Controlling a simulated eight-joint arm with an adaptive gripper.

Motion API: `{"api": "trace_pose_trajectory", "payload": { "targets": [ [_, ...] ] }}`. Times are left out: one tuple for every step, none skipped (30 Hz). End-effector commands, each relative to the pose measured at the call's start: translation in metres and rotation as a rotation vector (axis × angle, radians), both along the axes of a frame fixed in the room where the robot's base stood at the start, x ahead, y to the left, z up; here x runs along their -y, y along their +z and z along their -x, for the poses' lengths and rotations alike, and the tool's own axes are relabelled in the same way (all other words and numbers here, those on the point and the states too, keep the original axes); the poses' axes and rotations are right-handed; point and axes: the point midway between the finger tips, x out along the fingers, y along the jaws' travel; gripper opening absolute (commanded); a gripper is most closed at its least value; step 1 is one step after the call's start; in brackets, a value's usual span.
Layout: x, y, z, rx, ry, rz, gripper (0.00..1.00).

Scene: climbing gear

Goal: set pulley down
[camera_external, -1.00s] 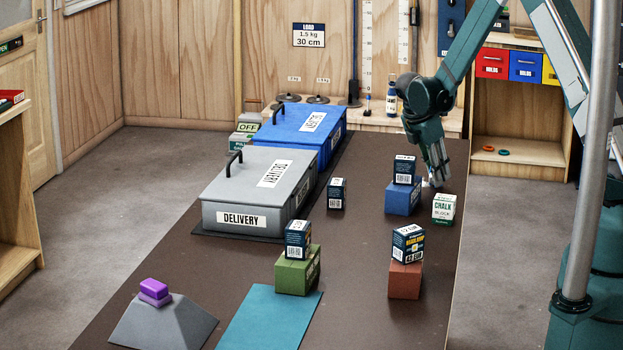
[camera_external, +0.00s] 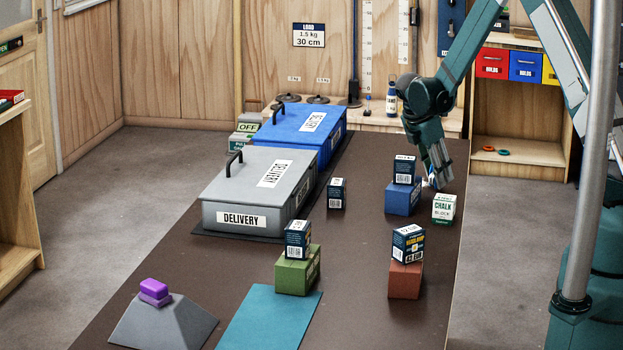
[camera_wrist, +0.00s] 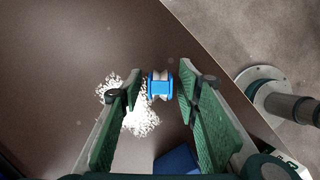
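The pulley (camera_wrist: 160,86), small with blue side plates and a pale middle, sits between my fingertips in the wrist view. My gripper (camera_wrist: 161,80) is open around it, with a narrow gap showing on each side. The pulley appears to be at the brown mat's surface, beside a patch of scattered white powder (camera_wrist: 141,121). In the external view my gripper (camera_external: 437,181) points down low over the mat, right of the blue block; the pulley is mostly hidden there by the fingers.
The blue block (camera_external: 402,200) with a dark carton (camera_external: 404,170) on it stands just left of my gripper. A chalk box (camera_external: 444,209) stands close in front. The mat's right edge is near. Grey (camera_external: 250,218) and blue (camera_external: 292,133) delivery boxes stand to the left.

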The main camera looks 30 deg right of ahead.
Motion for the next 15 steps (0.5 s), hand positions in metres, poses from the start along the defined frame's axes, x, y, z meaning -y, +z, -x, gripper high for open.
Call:
{"api": "trace_pose_trajectory", "payload": {
  "targets": [
    [0.000,0.002,0.000,0.000,0.000,0.000,0.33],
    [0.000,0.004,0.000,0.000,0.000,0.000,0.33],
    [-0.002,0.006,0.000,0.000,0.000,0.000,0.33],
    [-0.003,0.008,0.000,0.000,0.001,0.000,0.33],
    [-0.004,0.011,0.000,0.000,0.001,0.000,0.33],
    [-0.005,0.014,0.000,0.000,0.001,0.000,0.33],
    [-0.006,0.018,0.000,0.000,0.001,0.000,0.33],
    [-0.008,0.021,0.000,0.000,0.001,0.000,0.33],
    [-0.010,0.026,0.000,0.000,0.000,0.000,0.33],
    [-0.011,0.030,0.000,0.000,0.000,0.000,0.33],
    [-0.013,0.034,0.000,0.000,0.000,0.000,0.33],
    [-0.015,0.039,0.000,0.001,0.000,0.000,0.33],
    [-0.017,0.043,0.000,0.001,0.000,0.000,0.33],
    [-0.019,0.048,0.000,0.001,0.001,0.000,0.33],
    [-0.022,0.054,0.000,0.001,0.001,0.000,0.33]
  ]
}}
